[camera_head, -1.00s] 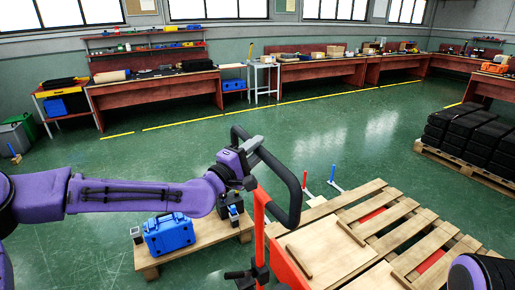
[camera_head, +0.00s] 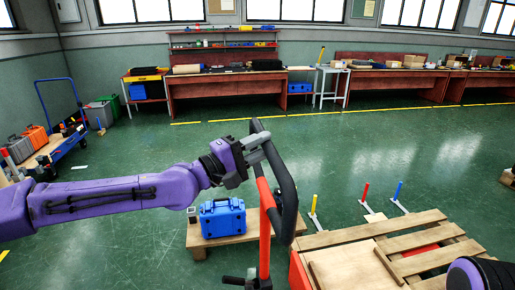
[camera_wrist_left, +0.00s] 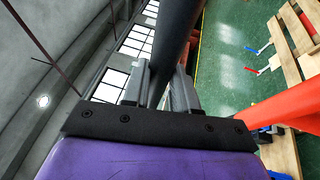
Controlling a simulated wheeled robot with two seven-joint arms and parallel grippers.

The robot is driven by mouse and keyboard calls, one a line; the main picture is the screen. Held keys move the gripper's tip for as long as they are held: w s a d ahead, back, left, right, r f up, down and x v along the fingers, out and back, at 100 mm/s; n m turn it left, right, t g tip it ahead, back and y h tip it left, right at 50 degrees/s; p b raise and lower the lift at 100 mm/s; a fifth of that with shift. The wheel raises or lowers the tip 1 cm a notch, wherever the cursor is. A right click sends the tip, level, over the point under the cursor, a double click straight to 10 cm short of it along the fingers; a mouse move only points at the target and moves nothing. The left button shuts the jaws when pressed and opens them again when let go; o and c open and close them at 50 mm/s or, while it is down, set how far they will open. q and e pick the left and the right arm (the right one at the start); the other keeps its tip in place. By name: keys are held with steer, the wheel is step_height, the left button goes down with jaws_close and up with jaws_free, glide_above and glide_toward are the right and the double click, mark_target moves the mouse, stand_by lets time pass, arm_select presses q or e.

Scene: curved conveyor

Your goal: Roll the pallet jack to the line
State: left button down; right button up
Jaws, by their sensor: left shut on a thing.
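The pallet jack has a black loop handle (camera_head: 289,195) on a red shaft (camera_head: 265,240), with a red body at the bottom of the head view. My left gripper (camera_head: 257,150) is shut on the handle's upper bar. In the left wrist view the black bar (camera_wrist_left: 178,40) runs between the fingers of my left gripper (camera_wrist_left: 162,88). A wooden pallet (camera_head: 345,237) lies over the jack's forks, with red showing between its slats. A yellow line (camera_head: 345,111) crosses the green floor in front of the benches. My right gripper is out of view.
A blue case (camera_head: 222,218) sits on a small wooden pallet (camera_head: 208,240) left of the jack. Yellow, red and blue posts (camera_head: 398,190) stand beyond the pallet. A blue cart (camera_head: 66,143) is at far left. The floor between is clear.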

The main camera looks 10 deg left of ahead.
arm_select(q)
steer(key=shift+w+a+r, duration=0.1)
steer(key=shift+a+r, duration=0.25)
steer(key=shift+r, duration=0.3)
steer(key=c, duration=1.1)
jaws_free()
steer(key=shift+o, duration=1.1)
steer(key=shift+a, duration=0.1)
steer(key=shift+f, duration=0.15)
steer(key=shift+f, duration=0.15)
steer(key=shift+s, duration=0.25)
steer(key=b+v, duration=0.1)
steer(key=v, duration=0.9)
steer(key=shift+s+b, duration=0.2)
steer(key=shift+b, duration=0.15)
